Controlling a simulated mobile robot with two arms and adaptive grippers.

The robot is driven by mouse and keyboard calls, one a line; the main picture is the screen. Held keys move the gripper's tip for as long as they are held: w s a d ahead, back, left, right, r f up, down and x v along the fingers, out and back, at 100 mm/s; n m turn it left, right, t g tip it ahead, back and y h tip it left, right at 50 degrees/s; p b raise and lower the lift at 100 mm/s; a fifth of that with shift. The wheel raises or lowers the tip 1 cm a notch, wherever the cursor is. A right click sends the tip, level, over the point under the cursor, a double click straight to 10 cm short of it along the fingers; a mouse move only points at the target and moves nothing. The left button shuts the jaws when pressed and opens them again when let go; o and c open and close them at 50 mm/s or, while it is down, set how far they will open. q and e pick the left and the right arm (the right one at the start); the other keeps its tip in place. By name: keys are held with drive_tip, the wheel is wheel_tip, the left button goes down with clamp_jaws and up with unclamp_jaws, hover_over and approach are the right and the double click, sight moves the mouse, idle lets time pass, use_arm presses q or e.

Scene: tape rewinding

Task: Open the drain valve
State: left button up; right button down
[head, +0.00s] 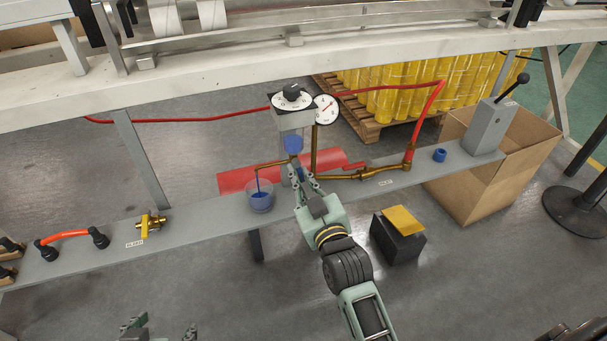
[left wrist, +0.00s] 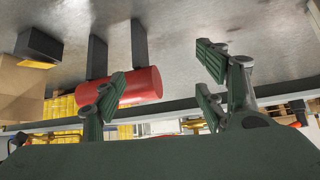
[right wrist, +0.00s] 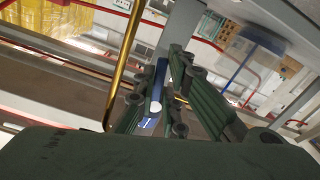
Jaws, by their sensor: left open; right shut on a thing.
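My right gripper (head: 296,178) is at the grey post in the middle of the shelf, just below a blue bowl (head: 293,143) under the dials. In the right wrist view its fingers (right wrist: 160,105) are shut around a narrow blue handle (right wrist: 157,82) with a pale round end, which I take for the drain valve's. The fingers partly hide it, and its exact turn is unclear. My left gripper (head: 160,331) is open and empty, low in the head view.
A red cylinder (head: 235,182) is behind the shelf.

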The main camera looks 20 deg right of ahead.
drive_tip(key=shift+r+m+p, duration=0.15)
drive_tip(key=shift+m+p, duration=0.5)
drive_tip(key=shift+m, duration=0.05)
use_arm(q)
drive_tip(key=s+a+f+g, duration=0.1)
drive_tip(key=s+g, duration=0.1)
drive_tip(key=s, duration=0.2)
drive_tip(key=s+a+f+g+y, duration=0.1)
drive_tip(key=s+f+g, duration=0.1)
drive_tip(key=s, duration=0.2)
drive_tip(key=shift+s+a+f+g, duration=0.2)
drive_tip(key=shift+s+a+g, duration=0.1)
drive_tip(key=shift+s, duration=0.1)
use_arm(e)
drive_tip(key=shift+r, duration=0.1)
drive_tip(key=c, duration=2)
unclamp_jaws()
drive_tip(key=shift+o, duration=0.8)
drive_tip(key=shift+a, duration=0.1)
